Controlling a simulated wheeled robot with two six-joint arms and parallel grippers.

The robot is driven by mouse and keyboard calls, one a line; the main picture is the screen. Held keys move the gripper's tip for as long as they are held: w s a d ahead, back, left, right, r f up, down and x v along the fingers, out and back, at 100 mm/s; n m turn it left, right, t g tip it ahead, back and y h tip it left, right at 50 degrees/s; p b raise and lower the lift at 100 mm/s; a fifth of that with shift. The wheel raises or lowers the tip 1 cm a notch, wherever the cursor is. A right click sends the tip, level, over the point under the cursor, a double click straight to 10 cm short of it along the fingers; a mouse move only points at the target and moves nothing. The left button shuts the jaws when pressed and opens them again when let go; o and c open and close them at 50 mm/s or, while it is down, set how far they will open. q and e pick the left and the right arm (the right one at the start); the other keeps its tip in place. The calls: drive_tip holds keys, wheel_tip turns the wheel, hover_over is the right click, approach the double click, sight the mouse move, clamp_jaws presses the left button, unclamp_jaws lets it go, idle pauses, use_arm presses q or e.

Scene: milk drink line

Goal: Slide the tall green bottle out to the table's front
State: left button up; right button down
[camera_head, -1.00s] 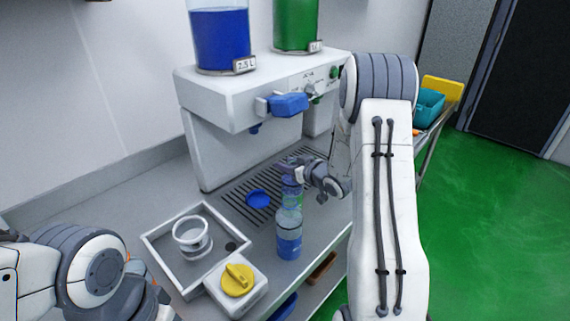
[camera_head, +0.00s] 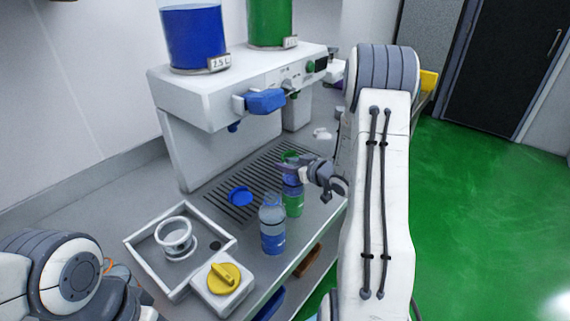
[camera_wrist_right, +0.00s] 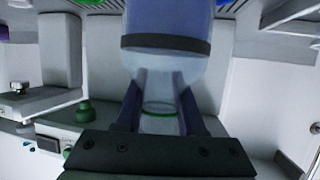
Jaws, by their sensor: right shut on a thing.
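In the right wrist view, the bottle (camera_wrist_right: 165,55) sits between the two fingers (camera_wrist_right: 160,105), and a dark band and a green ring show. My left arm shows at the lower left, but its gripper is out of the picture.
A blue-bottomed bottle (camera_head: 272,228) stands just left of the green one. A blue disc (camera_head: 240,196) lies on the drain grate (camera_head: 222,205). A tray (camera_head: 139,254), a yellow dial box (camera_head: 223,279) and the white dispenser (camera_head: 180,125) stand further left.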

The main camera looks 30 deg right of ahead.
drive_tip(key=shift+s+d+r+p, duration=0.1)
drive_tip(key=shift+s+d+p, duration=0.2)
drive_tip(key=shift+s+d, duration=0.8)
drive_tip(key=shift+a, duration=0.1)
drive_tip(key=shift+c, duration=2.1)
unclamp_jaws()
drive_tip(key=s+f+v, duration=0.1)
drive_tip(key=f+v, duration=0.1)
drive_tip(key=v, duration=1.5)
drive_tip(key=shift+f, duration=0.15)
